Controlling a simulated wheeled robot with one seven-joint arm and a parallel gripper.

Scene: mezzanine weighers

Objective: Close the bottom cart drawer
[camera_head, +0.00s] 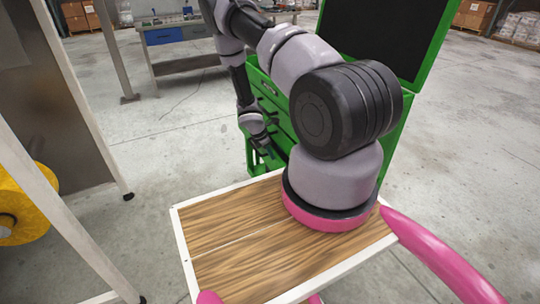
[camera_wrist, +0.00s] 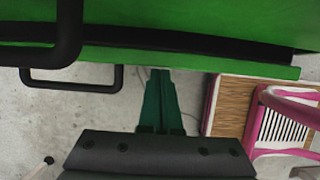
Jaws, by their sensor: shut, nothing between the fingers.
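The green cart (camera_head: 283,120) stands behind my arm in the head view, its drawer fronts partly hidden by the arm. My gripper (camera_head: 268,150) is low in front of the drawer side, near the cart's lower part. In the wrist view, a green drawer front (camera_wrist: 190,22) with a black bar handle (camera_wrist: 68,50) fills the top. A green edge (camera_wrist: 200,62) and a second black handle (camera_wrist: 118,80) show below it. My gripper (camera_wrist: 160,75) is shut and empty, its tips close to that green edge; contact cannot be told. How far the bottom drawer stands out is unclear.
A metal frame (camera_head: 75,110) with a yellow roll (camera_head: 28,203) stands at the left. A workbench (camera_head: 185,62) with a blue drawer is at the back left. A dark panel in a green frame (camera_head: 440,45) rises above the cart. Concrete floor around the cart is mostly clear.

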